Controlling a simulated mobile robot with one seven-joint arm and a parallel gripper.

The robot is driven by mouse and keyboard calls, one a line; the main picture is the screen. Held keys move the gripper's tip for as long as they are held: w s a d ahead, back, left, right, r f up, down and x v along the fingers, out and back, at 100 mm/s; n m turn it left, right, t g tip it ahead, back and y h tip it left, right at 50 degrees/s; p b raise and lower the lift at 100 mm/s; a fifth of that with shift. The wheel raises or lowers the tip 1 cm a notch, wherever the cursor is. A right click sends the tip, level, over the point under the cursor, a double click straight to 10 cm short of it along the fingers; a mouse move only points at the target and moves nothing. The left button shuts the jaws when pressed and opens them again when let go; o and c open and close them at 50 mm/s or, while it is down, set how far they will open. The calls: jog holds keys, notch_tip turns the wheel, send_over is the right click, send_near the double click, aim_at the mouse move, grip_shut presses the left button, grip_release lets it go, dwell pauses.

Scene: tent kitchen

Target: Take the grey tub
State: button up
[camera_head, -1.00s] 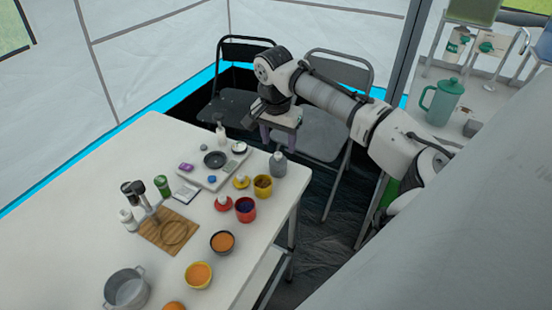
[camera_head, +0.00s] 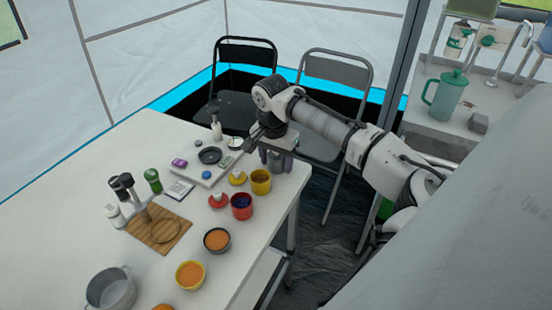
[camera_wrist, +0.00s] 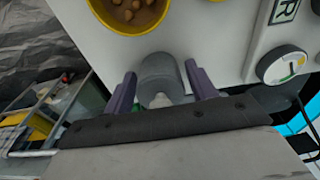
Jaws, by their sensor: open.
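The grey tub (camera_wrist: 160,75) stands near the table's back right corner. In the wrist view it is a grey cylinder with a paler part toward my gripper. My gripper (camera_wrist: 161,85) is open, with one purple finger on either side of the tub. A gap seems to show on both sides, and I cannot tell whether either finger touches it. In the head view my gripper (camera_head: 276,158) is low at the table corner and largely hides the tub.
A yellow pot (camera_head: 261,181) of brown pieces stands close beside the tub. A red pot (camera_head: 242,206) and a scale-like white tray with a black dish (camera_head: 209,156) are nearby. A round dial (camera_wrist: 284,65) shows right of the tub. Folding chairs (camera_head: 335,80) stand behind the table.

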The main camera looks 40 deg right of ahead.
jog(key=c, duration=0.5)
notch_tip(320, 180, up, 9)
jog(key=p, duration=0.7)
jog(key=shift+p, duration=0.4)
jog(key=shift+c, duration=0.2)
